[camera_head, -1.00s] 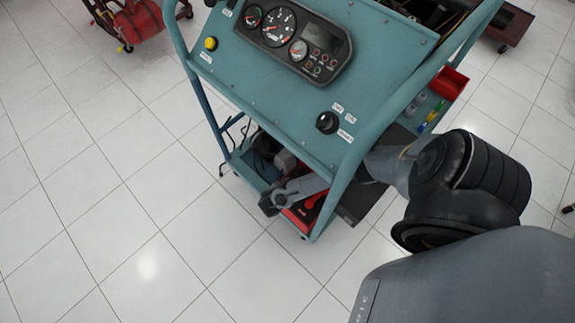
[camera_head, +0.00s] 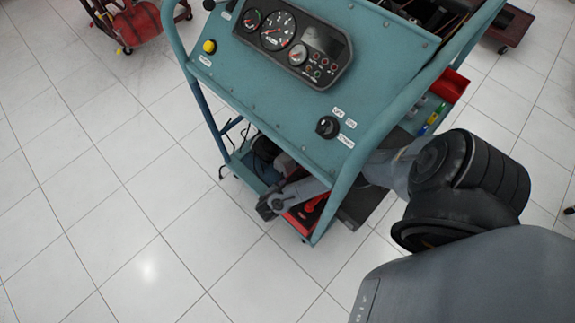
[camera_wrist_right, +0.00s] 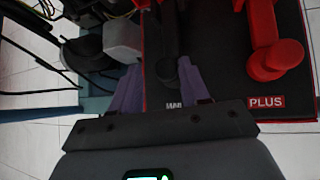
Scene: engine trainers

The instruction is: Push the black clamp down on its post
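The black clamp (camera_wrist_right: 166,45) lies on the dark top of the battery (camera_wrist_right: 218,85) in the right wrist view, left of the red clamp (camera_wrist_right: 274,52) by the PLUS label. My right gripper (camera_wrist_right: 158,78) has its two purple fingers apart, with the black clamp's near part between and just ahead of them. I cannot tell whether they touch it. The post under the black clamp is hidden. In the head view my right gripper (camera_head: 270,208) reaches beneath the teal panel, at the red battery (camera_head: 307,214) on the trainer's lower shelf. My left gripper is not in view.
The teal engine trainer's sloped panel (camera_head: 265,95) and tube frame (camera_head: 350,175) stand over my right forearm. Cables (camera_wrist_right: 40,60) and a grey-white block (camera_wrist_right: 122,40) lie left of the battery. Open tiled floor (camera_head: 110,230) is at the left.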

